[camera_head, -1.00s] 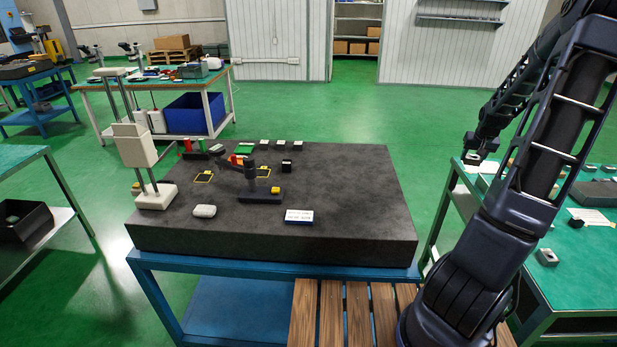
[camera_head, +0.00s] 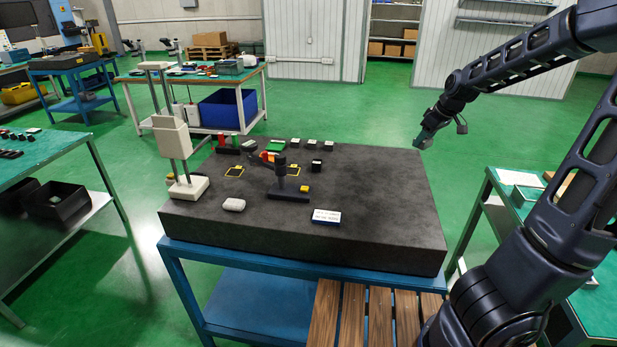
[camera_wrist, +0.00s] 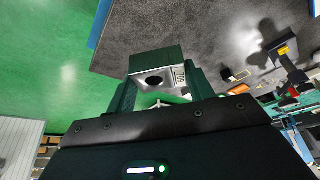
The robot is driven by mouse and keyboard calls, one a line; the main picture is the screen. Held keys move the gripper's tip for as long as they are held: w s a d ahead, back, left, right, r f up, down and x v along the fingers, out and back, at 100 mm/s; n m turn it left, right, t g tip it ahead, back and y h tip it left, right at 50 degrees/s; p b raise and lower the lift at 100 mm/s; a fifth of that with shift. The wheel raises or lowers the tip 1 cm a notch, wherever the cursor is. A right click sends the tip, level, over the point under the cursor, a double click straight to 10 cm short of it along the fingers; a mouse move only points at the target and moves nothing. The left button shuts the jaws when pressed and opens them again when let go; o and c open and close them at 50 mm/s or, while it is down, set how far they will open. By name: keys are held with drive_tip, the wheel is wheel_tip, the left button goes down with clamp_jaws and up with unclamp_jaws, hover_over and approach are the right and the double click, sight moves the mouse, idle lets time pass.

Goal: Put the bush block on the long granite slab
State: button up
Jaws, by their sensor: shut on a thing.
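My gripper (camera_head: 424,140) is in the air just past the right edge of the granite slab in the head view. In the wrist view, my gripper (camera_wrist: 160,88) is shut on the bush block (camera_wrist: 157,66), a grey metal block with a dark round bore and small markings on one face. In the head view the block is too small to make out. The long granite slab (camera_head: 385,205) is dark grey and lies on a blue stand. The slab (camera_wrist: 205,30) also shows in the wrist view, beyond the block, which looks clear of it.
On the slab stand a height gauge (camera_head: 187,188), a dark stand (camera_head: 288,195), a white-topped label block (camera_head: 326,217), a pale rounded object (camera_head: 234,204) and several small blocks along the back. The slab's right part is bare. A green bench (camera_head: 510,200) stands at right.

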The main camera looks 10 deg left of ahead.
drive_tip(key=s+a+r+n+g, duration=0.1)
drive_tip(key=s+a+r+n, duration=0.3)
drive_tip(key=a, duration=0.4)
drive_tip(key=n+g+y, duration=0.1)
drive_tip(key=n+g, duration=0.1)
drive_tip(key=n, duration=0.2)
hover_over(363, 202)
drive_tip(key=d, duration=0.1)
wheel_tip(363, 202, down, 5)
drive_tip(key=shift+w+d+f, duration=0.1)
drive_tip(key=shift+d+f, duration=0.05)
drive_tip(key=shift+f, duration=3.5)
drive_tip(key=shift+w+d+f, duration=0.1)
drive_tip(key=shift+f, duration=3.5)
drive_tip(key=o, duration=1.3)
drive_tip(key=shift+f, duration=0.1)
drive_tip(key=shift+o, duration=0.2)
drive_tip(key=shift+r, duration=0.2)
